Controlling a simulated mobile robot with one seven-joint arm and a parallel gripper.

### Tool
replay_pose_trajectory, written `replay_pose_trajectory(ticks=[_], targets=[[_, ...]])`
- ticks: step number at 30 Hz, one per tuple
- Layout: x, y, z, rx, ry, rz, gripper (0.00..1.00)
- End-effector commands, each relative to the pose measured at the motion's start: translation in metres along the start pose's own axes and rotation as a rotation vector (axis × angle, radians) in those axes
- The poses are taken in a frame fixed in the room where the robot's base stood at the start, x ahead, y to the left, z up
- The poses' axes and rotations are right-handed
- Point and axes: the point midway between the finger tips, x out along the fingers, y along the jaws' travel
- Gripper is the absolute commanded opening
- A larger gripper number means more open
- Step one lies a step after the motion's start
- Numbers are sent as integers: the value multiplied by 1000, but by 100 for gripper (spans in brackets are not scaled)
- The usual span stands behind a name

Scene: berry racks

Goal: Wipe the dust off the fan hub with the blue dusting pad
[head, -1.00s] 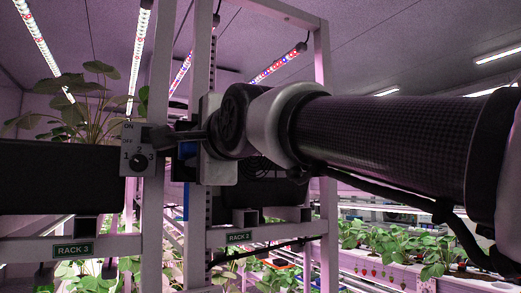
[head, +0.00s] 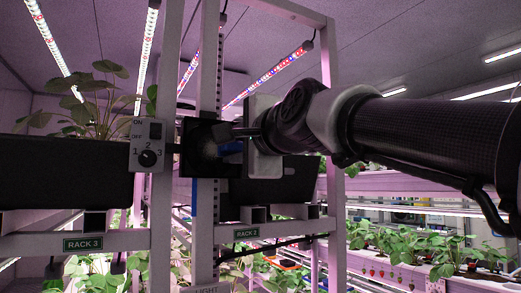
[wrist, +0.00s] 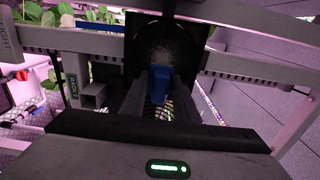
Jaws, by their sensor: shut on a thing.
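The fan (head: 190,166) is a black square housing on the rack post in the head view. Its round hub (head: 208,143) looks greyish and speckled, as with dust. In the wrist view the hub (wrist: 163,48) lies straight ahead, beyond the fingers. My gripper (wrist: 158,92) is shut on the blue dusting pad (wrist: 160,77), which sticks out between the fingertips towards the hub. In the head view my gripper (head: 240,134) comes from the right, and the pad (head: 231,147) shows beside the fan. The pad overlaps the hub's lower part in the wrist view; I cannot tell whether they touch.
A grey switch box (head: 148,145) with ON/OFF and a 1-2-3 dial stands just left of the fan. Rack posts and rails, with labels RACK 3 (head: 83,243) and RACK 2 (head: 246,234), surround it. Strawberry plants (head: 430,240) fill the lower right.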

Motion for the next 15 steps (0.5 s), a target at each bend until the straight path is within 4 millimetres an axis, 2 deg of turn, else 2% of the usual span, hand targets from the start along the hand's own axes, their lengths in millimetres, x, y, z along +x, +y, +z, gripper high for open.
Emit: replay_pose_trajectory(ticks=[7, 15], targets=[[2, -1, 1, -1, 2, 1, 10], [0, -1, 23, -1, 2, 2, 10]])
